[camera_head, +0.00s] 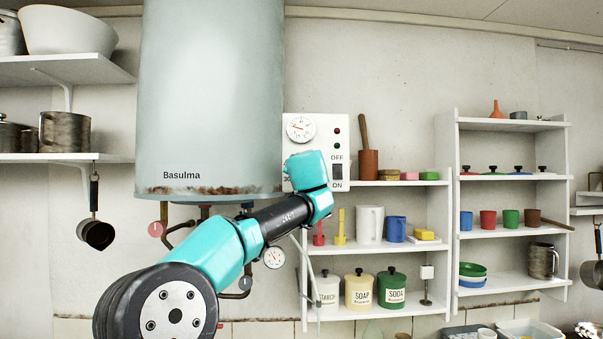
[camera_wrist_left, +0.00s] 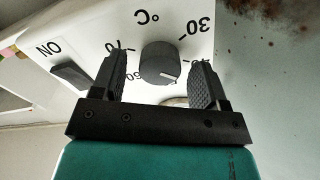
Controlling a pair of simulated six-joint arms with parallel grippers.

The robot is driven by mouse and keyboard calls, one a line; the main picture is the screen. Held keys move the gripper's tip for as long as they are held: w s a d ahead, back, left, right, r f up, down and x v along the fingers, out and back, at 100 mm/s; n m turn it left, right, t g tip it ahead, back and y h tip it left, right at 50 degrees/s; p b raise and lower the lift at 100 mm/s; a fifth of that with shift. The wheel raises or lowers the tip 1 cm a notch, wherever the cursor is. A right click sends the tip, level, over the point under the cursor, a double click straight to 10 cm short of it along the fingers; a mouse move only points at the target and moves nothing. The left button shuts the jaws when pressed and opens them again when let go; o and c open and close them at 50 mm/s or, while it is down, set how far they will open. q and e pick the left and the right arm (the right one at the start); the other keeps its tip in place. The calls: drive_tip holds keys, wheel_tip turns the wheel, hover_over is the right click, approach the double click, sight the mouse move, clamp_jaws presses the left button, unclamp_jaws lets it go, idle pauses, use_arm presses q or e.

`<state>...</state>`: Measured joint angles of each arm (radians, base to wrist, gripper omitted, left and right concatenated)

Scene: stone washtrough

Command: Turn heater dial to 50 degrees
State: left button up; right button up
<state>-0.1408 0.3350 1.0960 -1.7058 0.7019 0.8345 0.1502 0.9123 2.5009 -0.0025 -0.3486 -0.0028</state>
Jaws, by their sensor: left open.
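The heater dial (camera_wrist_left: 160,63) is a dark grey round knob on a white control panel, upside down in the left wrist view. A pale mark on its face points to the right and slightly down, near the 40 side. The 50 label is not readable. My left gripper (camera_wrist_left: 157,68) is open, with one finger on each side of the dial and visible gaps between. In the head view the control panel (camera_head: 318,125) shows beside the boiler (camera_head: 210,100). My left arm's teal wrist covers the dial there. My right gripper is not in view.
A black ON/OFF switch (camera_wrist_left: 73,77) sits beside the dial; in the head view it is right of my wrist. A gauge (camera_head: 300,128) is above. Right of the panel, a shelf (camera_head: 400,183) holds a wooden pestle (camera_head: 367,165) and cups.

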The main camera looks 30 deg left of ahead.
use_arm(q)
drive_tip(key=shift+w+a, duration=0.1)
drive_tip(key=shift+w, duration=0.05)
drive_tip(key=shift+c, duration=0.5)
drive_tip(key=c, duration=0.8)
drive_tip(key=shift+c, duration=0.2)
drive_tip(key=shift+m, duration=0.4)
drive_tip(key=m, duration=0.8)
drive_tip(key=shift+m, duration=0.3)
